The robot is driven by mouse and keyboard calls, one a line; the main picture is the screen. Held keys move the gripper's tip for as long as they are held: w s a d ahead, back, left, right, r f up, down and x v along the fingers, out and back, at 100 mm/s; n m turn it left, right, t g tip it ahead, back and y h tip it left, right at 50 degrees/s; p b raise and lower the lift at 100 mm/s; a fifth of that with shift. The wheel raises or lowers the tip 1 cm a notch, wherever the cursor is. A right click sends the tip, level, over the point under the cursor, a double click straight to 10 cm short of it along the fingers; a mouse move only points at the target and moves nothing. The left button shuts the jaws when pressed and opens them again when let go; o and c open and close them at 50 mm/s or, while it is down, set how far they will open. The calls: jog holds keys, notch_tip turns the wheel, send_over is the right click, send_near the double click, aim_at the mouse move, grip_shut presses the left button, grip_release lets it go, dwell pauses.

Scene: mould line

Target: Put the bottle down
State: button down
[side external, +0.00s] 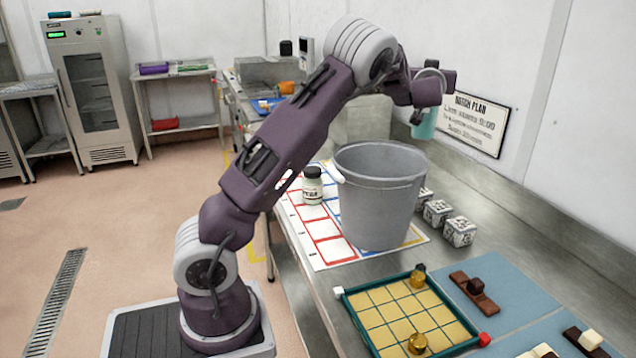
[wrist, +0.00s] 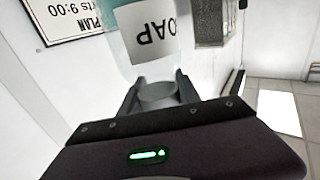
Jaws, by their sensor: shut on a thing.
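A pale teal bottle (side external: 424,126) hangs below my gripper (side external: 424,108), high above the far part of the steel bench in the side external view. In the wrist view the bottle (wrist: 120,40) carries a white label that reads "OAP", upside down in the picture. My gripper's fingers (wrist: 158,95) are shut on the grey cap or neck end of the bottle. The side external view shows the bottle behind and above the rim of a large grey bucket (side external: 382,200). The bottle's far side is hidden.
A small dark-capped jar (side external: 313,188) stands on a printed mat (side external: 335,252) left of the bucket. Several patterned cubes (side external: 437,211) sit right of the bucket. A gridded board (side external: 405,312) lies nearer. A "Batch plan" sign (side external: 476,122) hangs on the wall beside the gripper.

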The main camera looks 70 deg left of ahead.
jog(key=s+a+f+m+t+h, duration=0.1)
jog(key=s+a+f, duration=0.2)
jog(key=s+a, duration=0.85)
jog(key=s+a+f+t, duration=0.1)
jog(key=s+a+f, duration=0.3)
jog(key=s+a, duration=0.75)
jog(key=w+a+f, duration=0.2)
jog(key=w+f, duration=0.1)
jog(key=f, duration=1.1)
jog(key=shift+f, duration=0.3)
jog(key=c, duration=0.9)
grip_release()
jog(key=shift+w, duration=0.1)
